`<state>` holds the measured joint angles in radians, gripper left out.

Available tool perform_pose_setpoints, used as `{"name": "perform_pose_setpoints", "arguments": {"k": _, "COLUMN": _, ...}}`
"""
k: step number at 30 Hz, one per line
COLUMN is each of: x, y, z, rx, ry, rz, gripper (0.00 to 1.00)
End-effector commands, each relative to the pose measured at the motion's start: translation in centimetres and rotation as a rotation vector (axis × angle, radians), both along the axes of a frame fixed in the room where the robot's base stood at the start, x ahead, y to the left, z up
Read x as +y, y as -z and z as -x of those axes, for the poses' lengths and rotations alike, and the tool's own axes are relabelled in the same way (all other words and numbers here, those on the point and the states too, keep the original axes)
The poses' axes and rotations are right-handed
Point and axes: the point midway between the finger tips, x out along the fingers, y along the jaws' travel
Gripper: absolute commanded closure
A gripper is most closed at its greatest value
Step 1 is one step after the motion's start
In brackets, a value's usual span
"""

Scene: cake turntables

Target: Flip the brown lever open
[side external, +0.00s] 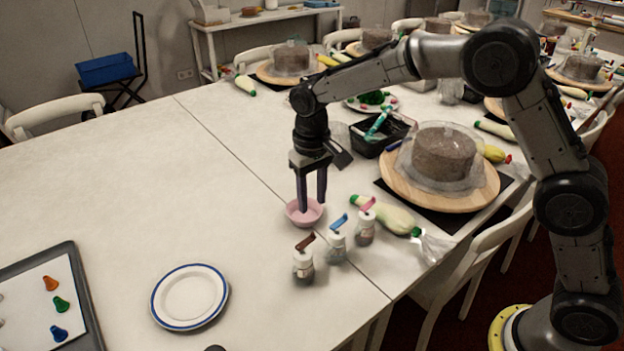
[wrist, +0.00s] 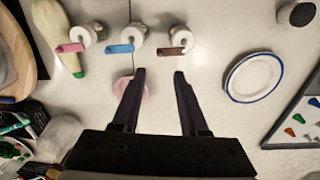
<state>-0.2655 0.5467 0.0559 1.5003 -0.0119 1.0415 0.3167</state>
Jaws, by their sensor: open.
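The brown lever (side external: 305,242) sits on top of a small clear jar with a white collar (side external: 303,264), the nearest of three similar jars in the side view. In the wrist view the brown lever (wrist: 171,51) shows beside its jar (wrist: 181,36), ahead of the fingertips. My gripper (side external: 312,207) points down, open and empty, above and behind the jars. Its fingers overlap a pink bowl (side external: 303,213) in the side view; I cannot tell whether they touch it. In the wrist view my gripper (wrist: 159,72) has its fingers apart, with the brown lever just beyond them.
A blue-lever jar (side external: 337,241) and a pink-lever jar (side external: 365,226) stand beside the brown one. A squash-shaped piping bag (side external: 385,215) and a covered cake on a turntable (side external: 440,200) are to the right. A blue-rimmed plate (side external: 189,296) lies left, with clear table around it.

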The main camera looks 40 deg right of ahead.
Motion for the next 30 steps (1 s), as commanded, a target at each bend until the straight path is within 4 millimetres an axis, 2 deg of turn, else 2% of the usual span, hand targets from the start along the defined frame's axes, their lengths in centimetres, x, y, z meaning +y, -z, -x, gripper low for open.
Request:
{"name": "perform_pose_setpoints", "arguments": {"k": 3, "x": 0.1, "y": -2.3, "z": -0.1, "rx": -0.004, "ry": 0.000, "rz": -0.001, "gripper": 0.57}}
{"name": "perform_pose_setpoints", "arguments": {"k": 9, "x": 0.1, "y": -4.4, "z": 0.0, "rx": -0.001, "ry": -0.001, "rz": -0.001, "gripper": 0.57}}
{"name": "perform_pose_setpoints", "arguments": {"k": 23, "x": -0.2, "y": -5.1, "z": -0.1, "rx": -0.004, "ry": 0.005, "rz": -0.001, "gripper": 0.57}}
{"name": "perform_pose_setpoints", "arguments": {"k": 26, "x": -0.9, "y": -7.2, "z": -0.2, "rx": -0.047, "ry": 0.021, "rz": -0.012, "gripper": 0.57}}
{"name": "perform_pose_setpoints", "arguments": {"k": 28, "x": -1.8, "y": -9.6, "z": 0.2, "rx": -0.090, "ry": 0.036, "rz": -0.023, "gripper": 0.57}}
{"name": "perform_pose_setpoints", "arguments": {"k": 30, "x": -3.0, "y": -12.3, "z": 1.5, "rx": -0.131, "ry": 0.056, "rz": -0.032, "gripper": 0.57}}
